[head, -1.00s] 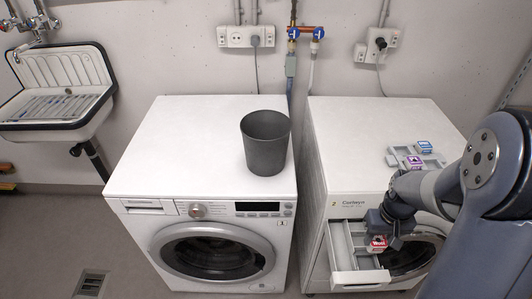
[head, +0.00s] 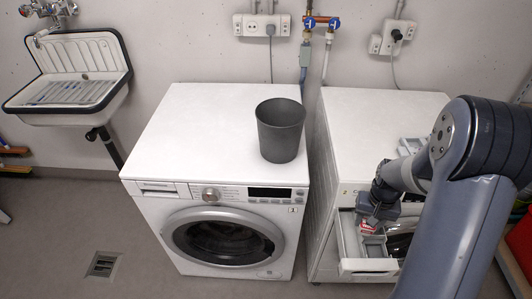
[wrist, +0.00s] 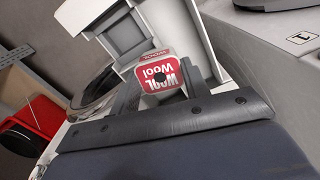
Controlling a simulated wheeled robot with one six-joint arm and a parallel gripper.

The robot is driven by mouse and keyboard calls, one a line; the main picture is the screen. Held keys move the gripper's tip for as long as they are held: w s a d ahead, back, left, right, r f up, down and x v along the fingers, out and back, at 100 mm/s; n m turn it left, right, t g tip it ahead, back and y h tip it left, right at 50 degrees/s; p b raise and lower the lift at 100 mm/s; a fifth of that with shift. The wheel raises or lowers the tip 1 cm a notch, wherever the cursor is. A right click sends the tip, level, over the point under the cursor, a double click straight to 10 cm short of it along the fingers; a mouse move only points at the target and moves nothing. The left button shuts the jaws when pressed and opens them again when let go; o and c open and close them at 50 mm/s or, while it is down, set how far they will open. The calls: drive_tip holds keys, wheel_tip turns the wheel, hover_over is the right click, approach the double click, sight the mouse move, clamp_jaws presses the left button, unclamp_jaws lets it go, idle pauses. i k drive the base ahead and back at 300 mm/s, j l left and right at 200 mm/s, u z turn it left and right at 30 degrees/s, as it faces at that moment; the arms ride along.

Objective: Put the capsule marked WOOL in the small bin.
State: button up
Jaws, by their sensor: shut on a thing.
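The capsule marked WOOL (wrist: 159,75) is red and white, and its label shows in the wrist view. My gripper (wrist: 160,90) is shut on it. In the head view my gripper (head: 372,222) holds the capsule (head: 368,229) at the open detergent drawer (head: 368,266) of the right washer. I cannot tell whether the capsule is clear of the drawer. The small bin (head: 281,132) is dark grey and stands upright on top of the left washer, to the left of my gripper.
The left washer's top (head: 190,125) is clear around the bin. A grey tray (head: 412,146) on the right washer is partly hidden by my arm. A sink (head: 70,75) hangs at the far left. Pipes with blue valves (head: 308,22) run up the wall behind.

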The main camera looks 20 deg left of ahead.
sight(274, 155)
drive_tip(key=k+j+u, duration=0.1)
drive_tip(key=u, duration=0.3)
drive_tip(key=k+j+u, duration=0.1)
drive_tip(key=j+u, duration=0.25)
drive_tip(key=l, duration=0.1)
